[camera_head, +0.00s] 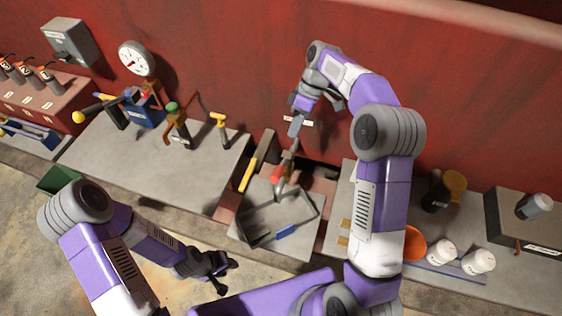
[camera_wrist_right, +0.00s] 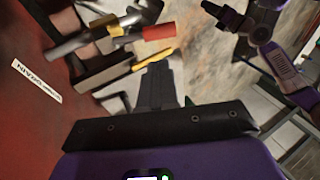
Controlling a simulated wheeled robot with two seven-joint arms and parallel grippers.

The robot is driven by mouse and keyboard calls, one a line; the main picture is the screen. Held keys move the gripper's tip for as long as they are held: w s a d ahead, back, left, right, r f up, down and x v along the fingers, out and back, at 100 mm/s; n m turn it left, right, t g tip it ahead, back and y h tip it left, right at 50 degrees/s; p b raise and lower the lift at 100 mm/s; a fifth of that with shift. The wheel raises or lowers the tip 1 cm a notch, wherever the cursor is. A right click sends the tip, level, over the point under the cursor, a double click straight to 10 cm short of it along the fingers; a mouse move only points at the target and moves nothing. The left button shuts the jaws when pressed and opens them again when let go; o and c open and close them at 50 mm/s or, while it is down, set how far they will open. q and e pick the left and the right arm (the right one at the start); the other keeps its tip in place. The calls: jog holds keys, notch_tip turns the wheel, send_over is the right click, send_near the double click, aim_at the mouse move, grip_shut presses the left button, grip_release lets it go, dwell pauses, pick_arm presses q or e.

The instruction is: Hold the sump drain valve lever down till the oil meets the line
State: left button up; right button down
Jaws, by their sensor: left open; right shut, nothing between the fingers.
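The sump drain valve shows as a grey and brass fitting with a red-gripped lever (camera_head: 279,173), low in the middle of the head view. The red grip (camera_wrist_right: 159,32) also shows in the right wrist view, beside the brass part (camera_wrist_right: 108,31). A white drain label (camera_wrist_right: 37,82) is on the red wall there. My right gripper (camera_head: 295,127) is shut and empty, above the valve and apart from the lever. Its dark fingers show in the wrist view (camera_wrist_right: 158,88). My left gripper (camera_head: 222,273) is open and empty, low and away from the valve. I cannot make out the oil or its line.
A shallow grey tray (camera_head: 262,217) lies below the valve. White cups (camera_head: 441,251) and an orange bowl (camera_head: 414,245) are on the right bench. A gauge (camera_head: 136,58) and several tools stand at left.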

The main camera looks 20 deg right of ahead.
aim_at(278, 171)
pick_arm(q)
jog(key=shift+f+b, duration=0.4)
jog(key=shift+f, duration=0.1)
pick_arm(e)
jog(key=x, duration=1.2)
jog(key=shift+s+a+f, duration=0.1)
jog(key=shift+s+f, duration=0.05)
jog(key=shift+f, duration=0.05)
jog(key=shift+a, duration=0.1)
